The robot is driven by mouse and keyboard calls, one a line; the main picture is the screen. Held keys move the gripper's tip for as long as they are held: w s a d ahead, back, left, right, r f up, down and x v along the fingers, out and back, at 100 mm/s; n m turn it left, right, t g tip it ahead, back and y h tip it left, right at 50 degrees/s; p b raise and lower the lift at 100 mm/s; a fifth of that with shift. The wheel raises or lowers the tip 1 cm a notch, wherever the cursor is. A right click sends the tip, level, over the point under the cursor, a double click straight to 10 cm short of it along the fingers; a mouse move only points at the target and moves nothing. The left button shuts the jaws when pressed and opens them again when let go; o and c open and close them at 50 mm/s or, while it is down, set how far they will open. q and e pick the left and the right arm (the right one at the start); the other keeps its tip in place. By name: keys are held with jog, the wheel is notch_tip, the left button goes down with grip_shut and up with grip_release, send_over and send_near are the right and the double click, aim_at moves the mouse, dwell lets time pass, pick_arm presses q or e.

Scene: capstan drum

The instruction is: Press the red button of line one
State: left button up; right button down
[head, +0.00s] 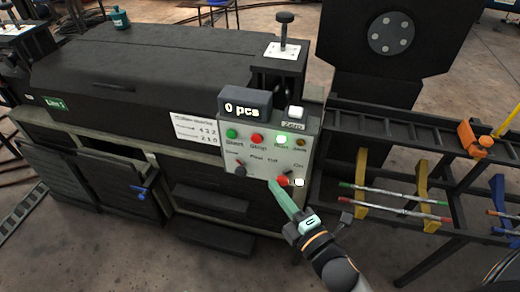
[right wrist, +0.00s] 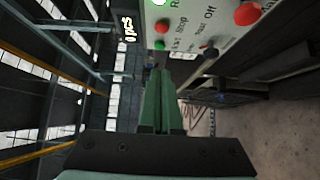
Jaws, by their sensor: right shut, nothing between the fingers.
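The control panel (head: 240,155) is a light grey plate on the dark machine, which bears a green "Line 1" sign (head: 56,103). A red button (head: 257,138) sits in its upper row, right of a green button (head: 232,133). A larger red button (head: 282,181) is low on the right. In the right wrist view, the upper red button (right wrist: 162,26) and the larger red one (right wrist: 247,13) both show. My right gripper (head: 273,184), with green fingers, is shut and empty in front of the panel's lower part. Its fingertips (right wrist: 163,72) appear short of the panel. My left gripper is out of view.
A display reading "0 pcs" (head: 246,105) and a white button (head: 295,112) stand above the panel. A dark rack (head: 400,215) with rods stands at right. An open cabinet door (head: 55,175) juts out at left.

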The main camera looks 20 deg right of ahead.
send_near(252, 140)
jog(key=w+a, duration=0.2)
jog(key=a, duration=0.1)
jog(key=shift+w+d+f, duration=0.1)
jog(key=shift+w+d, duration=0.2)
jog(key=shift+w, duration=0.3)
jog(key=shift+w+d+r, duration=0.1)
jog(key=shift+w+d, duration=0.2)
jog(key=shift+w, duration=0.35)
jog(key=shift+w+d+f, duration=0.1)
jog(key=shift+w+d, duration=0.2)
jog(key=shift+w, duration=0.3)
